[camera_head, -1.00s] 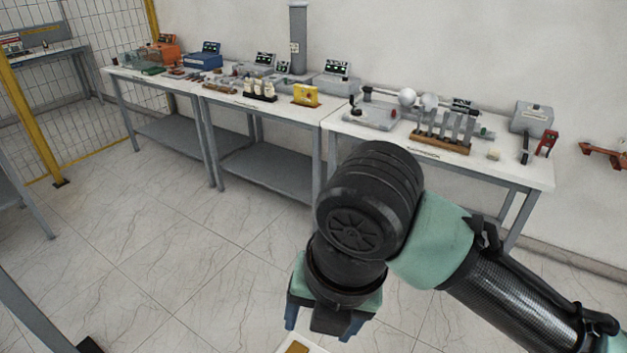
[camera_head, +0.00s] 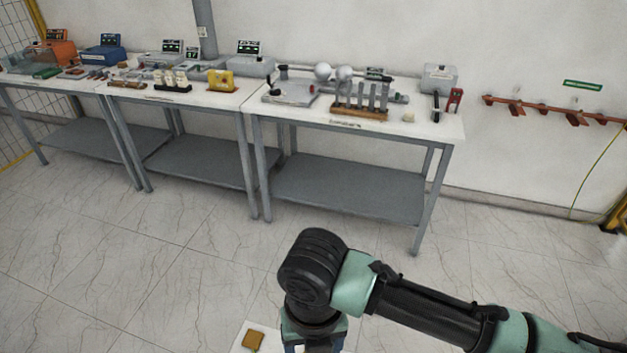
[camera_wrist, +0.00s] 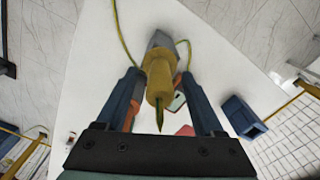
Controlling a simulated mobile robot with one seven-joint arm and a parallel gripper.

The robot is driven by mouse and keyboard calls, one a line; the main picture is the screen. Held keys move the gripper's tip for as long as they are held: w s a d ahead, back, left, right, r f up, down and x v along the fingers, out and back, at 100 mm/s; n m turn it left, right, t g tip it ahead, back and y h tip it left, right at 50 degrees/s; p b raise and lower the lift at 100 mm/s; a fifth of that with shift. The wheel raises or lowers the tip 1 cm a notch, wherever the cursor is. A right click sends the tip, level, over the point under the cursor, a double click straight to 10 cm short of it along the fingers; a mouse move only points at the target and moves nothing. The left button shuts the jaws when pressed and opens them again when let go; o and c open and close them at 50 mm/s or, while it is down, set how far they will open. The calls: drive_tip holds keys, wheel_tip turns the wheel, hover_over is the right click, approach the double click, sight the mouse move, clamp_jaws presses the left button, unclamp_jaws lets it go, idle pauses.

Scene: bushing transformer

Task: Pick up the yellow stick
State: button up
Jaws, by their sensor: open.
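In the wrist view, a yellow stick (camera_wrist: 160,82) points toward me, with a grey block at its far end and a dark green tip at its near end. Yellow-green wires run from beside the block. My gripper (camera_wrist: 161,88) is open, with one blue finger on each side of the stick. I cannot tell whether the fingers touch it. In the head view my gripper (camera_head: 314,340) hangs at the bottom edge, mostly hidden by the wrist. The stick cannot be made out there.
A white tabletop (camera_wrist: 95,75) lies below, with a blue block (camera_wrist: 242,117) on the right and small reddish parts near the fingers. A brownish-yellow piece (camera_head: 253,340) lies left of my gripper. Workbenches (camera_head: 390,150) with equipment line the wall. Open tiled floor lies between.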

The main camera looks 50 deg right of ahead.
drive_tip(key=shift+f, duration=1.25)
clamp_jaws()
